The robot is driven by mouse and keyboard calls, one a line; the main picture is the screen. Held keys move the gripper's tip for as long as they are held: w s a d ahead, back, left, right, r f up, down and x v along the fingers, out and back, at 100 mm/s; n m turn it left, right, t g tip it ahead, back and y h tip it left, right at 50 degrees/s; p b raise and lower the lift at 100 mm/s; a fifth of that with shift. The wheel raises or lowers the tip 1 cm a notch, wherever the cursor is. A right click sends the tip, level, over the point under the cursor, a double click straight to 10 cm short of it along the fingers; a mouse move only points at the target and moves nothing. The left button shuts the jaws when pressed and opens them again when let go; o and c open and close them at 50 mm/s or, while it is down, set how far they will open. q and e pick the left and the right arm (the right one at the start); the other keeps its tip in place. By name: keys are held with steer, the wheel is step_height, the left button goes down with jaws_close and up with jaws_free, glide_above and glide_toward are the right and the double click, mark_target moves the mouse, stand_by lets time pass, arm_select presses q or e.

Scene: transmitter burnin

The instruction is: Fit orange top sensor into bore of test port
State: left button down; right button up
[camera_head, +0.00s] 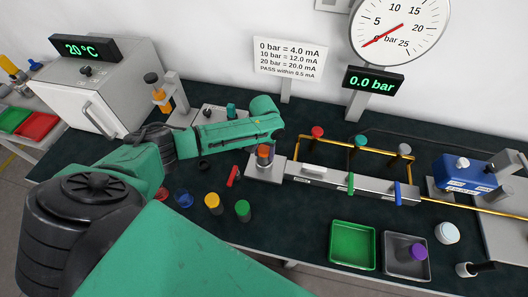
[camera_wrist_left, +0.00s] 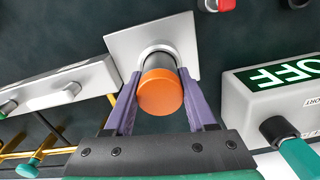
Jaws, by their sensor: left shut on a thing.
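The orange-top sensor (camera_head: 264,151) has a dark body and stands at the test port (camera_head: 266,172), a pale block at the left end of the grey manifold. In the left wrist view, the orange cap (camera_wrist_left: 160,92) faces the camera. The dark body meets the pale ring of the bore (camera_wrist_left: 157,50) on the square port plate (camera_wrist_left: 122,43). I cannot tell how deep it sits. My left gripper (camera_wrist_left: 160,100) is shut on the sensor, with purple fingers on both sides. In the head view my arm hides most of that gripper. My right gripper is not in view.
The manifold (camera_head: 330,181) carries red, teal and grey knobs and green and blue handles. Yellow (camera_head: 213,202) and green (camera_head: 243,210) capped pieces stand in front. A green tray (camera_head: 352,268) and grey tray (camera_head: 391,268) lie right. A box marked OFF (camera_wrist_left: 270,90) is beside the port.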

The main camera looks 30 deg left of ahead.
arm_select(q)
steer(key=shift+f+b, duration=0.3)
steer(key=shift+f, duration=0.25)
steer(key=shift+c, duration=0.7)
jaws_free()
step_height(320, 180, up, 15)
steer(key=b, duration=0.2)
steer(key=shift+f, duration=0.15)
steer(key=shift+s, duration=0.1)
